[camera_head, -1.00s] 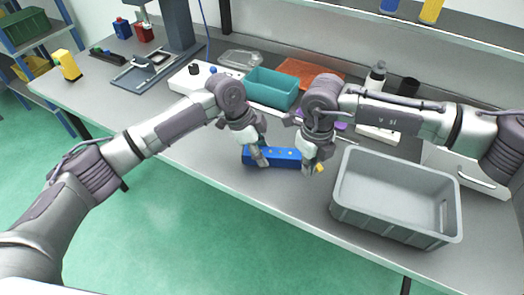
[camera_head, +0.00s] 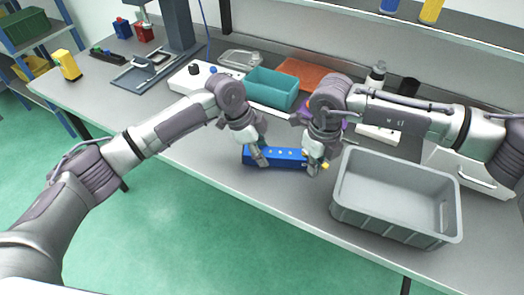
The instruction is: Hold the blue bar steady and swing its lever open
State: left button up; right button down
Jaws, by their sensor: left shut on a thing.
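The blue bar (camera_head: 283,157) lies on the grey workbench near its front edge, with a row of small holes along its top. My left gripper (camera_head: 262,161) is shut on the bar near its left end. My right gripper (camera_head: 315,168) is at the bar's right end, its fingers pointing down. A small yellow piece (camera_head: 325,166), perhaps the lever's tip, shows beside the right fingers. The rest of the lever is hidden by the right gripper, and I cannot tell whether those fingers touch it.
A grey crate (camera_head: 398,233) stands close on the right. A white box with knobs (camera_head: 190,80) is at the back left. The bench's front left is clear.

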jog(key=shift+w+d, duration=0.15)
jog(key=shift+d, duration=0.25)
jog(key=shift+w+d, duration=0.15)
jog(key=shift+d, duration=0.15)
jog(key=shift+w+d, duration=0.3)
jog(key=shift+d, duration=0.1)
dwell(0.6)
jog(key=shift+w+d, duration=0.4)
jog(key=shift+w, duration=0.15)
dwell(0.8)
jog(key=shift+r, duration=0.15)
jog(key=shift+s+a+r, duration=0.1)
jog(key=shift+s+r, duration=0.1)
jog(key=shift+r, duration=0.95)
jog(key=shift+s+a+r, duration=0.1)
jog(key=shift+s+r, duration=0.05)
jog(key=shift+r, duration=0.95)
jog(key=shift+s+a+r, duration=0.1)
jog(key=shift+s+r, duration=0.1)
jog(key=shift+r, duration=0.95)
pick_arm(q)
jog(key=o, duration=1.3)
